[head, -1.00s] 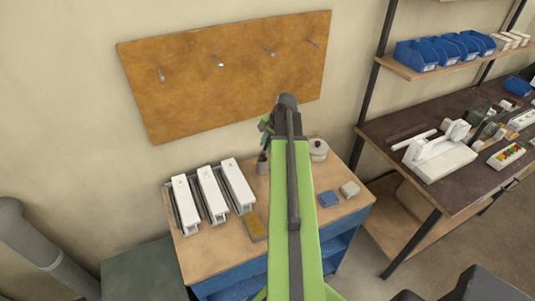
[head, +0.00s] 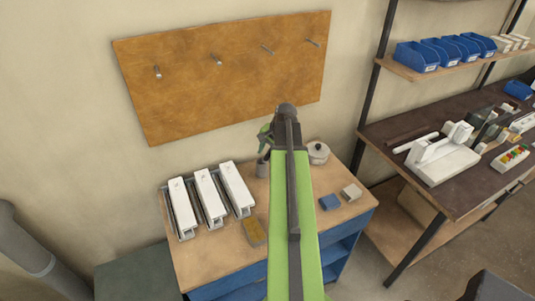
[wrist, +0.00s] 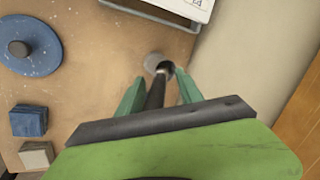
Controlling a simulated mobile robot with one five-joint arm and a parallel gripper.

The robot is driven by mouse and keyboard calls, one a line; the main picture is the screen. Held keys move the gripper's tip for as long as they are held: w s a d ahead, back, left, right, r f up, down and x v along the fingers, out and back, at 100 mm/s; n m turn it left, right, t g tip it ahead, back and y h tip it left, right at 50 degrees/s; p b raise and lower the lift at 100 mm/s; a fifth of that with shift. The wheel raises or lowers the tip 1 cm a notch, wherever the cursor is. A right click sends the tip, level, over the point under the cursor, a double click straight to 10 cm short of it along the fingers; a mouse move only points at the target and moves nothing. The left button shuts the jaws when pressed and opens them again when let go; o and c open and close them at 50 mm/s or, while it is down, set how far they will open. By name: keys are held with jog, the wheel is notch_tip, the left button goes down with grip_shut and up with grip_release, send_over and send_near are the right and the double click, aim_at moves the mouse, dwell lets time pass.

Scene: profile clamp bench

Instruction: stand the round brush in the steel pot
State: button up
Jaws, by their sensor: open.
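My gripper (wrist: 160,80) is open, with one green finger on each side of the handle. In the head view my gripper (head: 265,138) is small and partly behind my arm.
Three white profile clamps (head: 207,200) stand left of the pot. A blue disc (wrist: 28,48) lies on the bench. The wall rises close behind.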

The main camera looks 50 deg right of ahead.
jog(key=shift+r, duration=0.1)
jog(key=p+v, duration=1.1)
jog(key=v, duration=0.1)
jog(key=shift+a, duration=0.1)
jog(key=w+a+f+n+g, duration=0.1)
jog(key=w+a+n, duration=0.35)
jog(key=a, duration=0.85)
jog(key=w+a+n+g, duration=0.1)
jog(key=w+a+n, duration=0.35)
jog(key=a, duration=0.75)
jog(key=a+n+g, duration=0.2)
jog(key=a+n, duration=0.5)
jog(key=a, duration=1.4)
jog(key=shift+s+a+f+n, duration=0.2)
jog(key=shift+s+n, duration=0.2)
jog(key=shift+s, duration=0.05)
